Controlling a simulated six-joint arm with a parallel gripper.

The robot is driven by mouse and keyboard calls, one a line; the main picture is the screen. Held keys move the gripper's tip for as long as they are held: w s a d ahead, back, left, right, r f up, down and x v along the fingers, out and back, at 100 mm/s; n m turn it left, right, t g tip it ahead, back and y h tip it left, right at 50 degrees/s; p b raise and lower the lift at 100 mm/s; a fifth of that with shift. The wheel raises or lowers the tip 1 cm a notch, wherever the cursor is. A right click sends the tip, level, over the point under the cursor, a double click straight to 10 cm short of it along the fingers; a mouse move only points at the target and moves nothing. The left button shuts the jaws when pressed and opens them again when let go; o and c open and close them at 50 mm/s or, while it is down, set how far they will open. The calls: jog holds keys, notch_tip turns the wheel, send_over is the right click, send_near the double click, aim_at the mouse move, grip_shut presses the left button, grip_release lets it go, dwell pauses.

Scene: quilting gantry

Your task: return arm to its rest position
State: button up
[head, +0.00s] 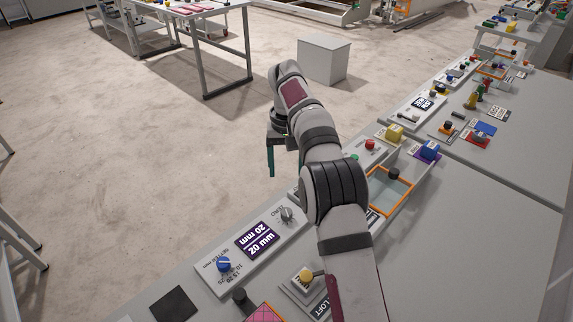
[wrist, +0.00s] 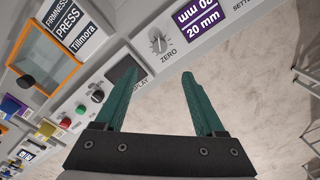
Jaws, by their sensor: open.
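My gripper (head: 272,160) points downward at the far side of the console (head: 440,225), with its teal fingers showing over the floor in the head view. In the wrist view my gripper (wrist: 160,76) has its two teal fingers spread apart with nothing between them. The ZERO knob (wrist: 159,44) and the 20 mm display (wrist: 200,25) lie beyond the fingertips there. My arm reaches from the bottom of the head view across the console and hides part of its panel. My gripper appears to touch nothing.
A white box (head: 323,61) stands on the floor behind my arm. Open floor (head: 130,150) lies to the left.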

jog(key=s+d+r+m, duration=0.1)
jog(key=s+d+r, duration=0.3)
jog(key=s, duration=0.5)
jog(key=s+d+r+m, duration=0.1)
jog(key=s+r+m, duration=0.1)
jog(key=s+r, duration=0.5)
jog(key=s+f+m+y, duration=0.1)
jog(key=s+f, duration=0.3)
jog(key=s, duration=0.8)
jog(key=s+d+f+m, duration=0.1)
jog(key=s+f, duration=0.3)
jog(key=s, duration=0.8)
jog(key=shift+s+d+m+y, duration=0.2)
jog(key=shift+s+m+y, duration=0.1)
jog(key=shift+m+y, duration=0.15)
jog(key=shift+f, duration=0.1)
